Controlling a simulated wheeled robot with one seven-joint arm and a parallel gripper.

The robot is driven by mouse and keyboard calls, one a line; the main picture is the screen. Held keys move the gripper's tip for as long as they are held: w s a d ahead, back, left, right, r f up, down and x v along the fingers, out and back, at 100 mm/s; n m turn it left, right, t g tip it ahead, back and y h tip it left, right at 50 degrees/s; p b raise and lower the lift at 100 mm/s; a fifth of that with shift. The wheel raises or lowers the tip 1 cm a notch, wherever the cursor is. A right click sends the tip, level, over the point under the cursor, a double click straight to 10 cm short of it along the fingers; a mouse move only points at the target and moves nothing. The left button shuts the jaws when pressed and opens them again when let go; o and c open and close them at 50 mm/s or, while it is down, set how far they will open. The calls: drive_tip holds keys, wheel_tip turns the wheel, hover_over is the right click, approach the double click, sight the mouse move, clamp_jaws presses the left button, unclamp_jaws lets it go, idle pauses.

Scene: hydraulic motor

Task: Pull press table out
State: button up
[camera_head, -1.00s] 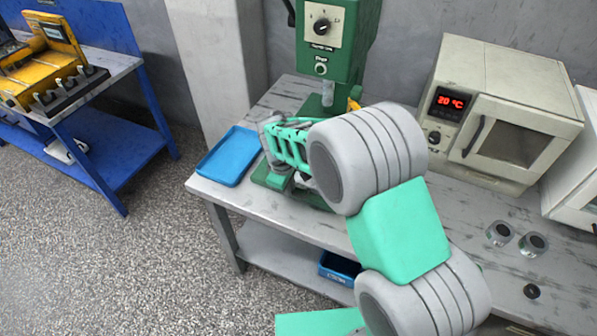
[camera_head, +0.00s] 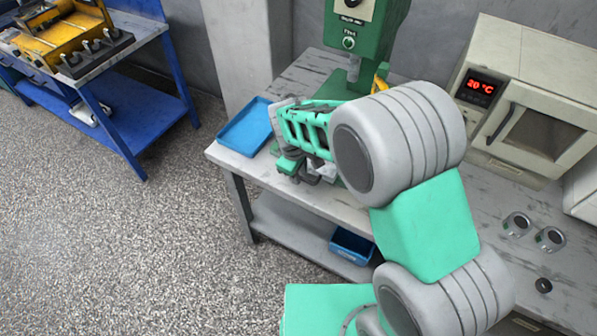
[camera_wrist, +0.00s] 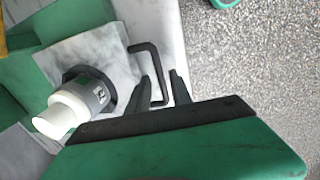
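The green press (camera_head: 365,45) stands at the back of the workbench; my arm hides much of its base in the head view. In the wrist view, the press table (camera_wrist: 112,45) is a pale grey plate with a bent black handle (camera_wrist: 147,47) at its edge. A grey and white cylindrical part (camera_wrist: 78,102) sits on the plate. My gripper (camera_wrist: 160,73) is at the handle, with its two dark fingers apart. The handle's long bar passes between the fingers, with visible gaps beside it. In the head view, the fingertips are hard to make out.
A blue tray (camera_head: 247,126) lies left of the press on the workbench (camera_head: 340,205). A blue bin (camera_head: 352,246) stands on the lower shelf. A beige oven (camera_head: 530,95) and several small round parts are to the right. Open floor (camera_head: 190,250) lies in front.

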drive_tip(key=shift+o, duration=0.4)
wheel_tip(320, 180, up, 8)
drive_tip(key=s+b, duration=0.1)
drive_tip(key=shift+s+a+f, duration=0.15)
drive_tip(key=shift+a+f, duration=0.05)
drive_tip(key=shift+a, duration=0.15)
drive_tip(key=s+d+f+m+g, duration=0.1)
drive_tip(key=s+d+m, duration=0.1)
drive_tip(key=s+m, duration=0.35)
drive_tip(key=s+d+f+m+g, duration=0.1)
drive_tip(key=s+d+m, duration=0.1)
drive_tip(key=s, duration=0.6)
drive_tip(key=d+r+m+t+y, duration=0.1)
drive_tip(key=d+r+m+t, duration=0.3)
drive_tip(key=d+r, duration=0.7)
drive_tip(key=shift+s+d+r, duration=0.15)
drive_tip(key=shift+s+d, duration=0.15)
drive_tip(key=shift+d, duration=0.4)
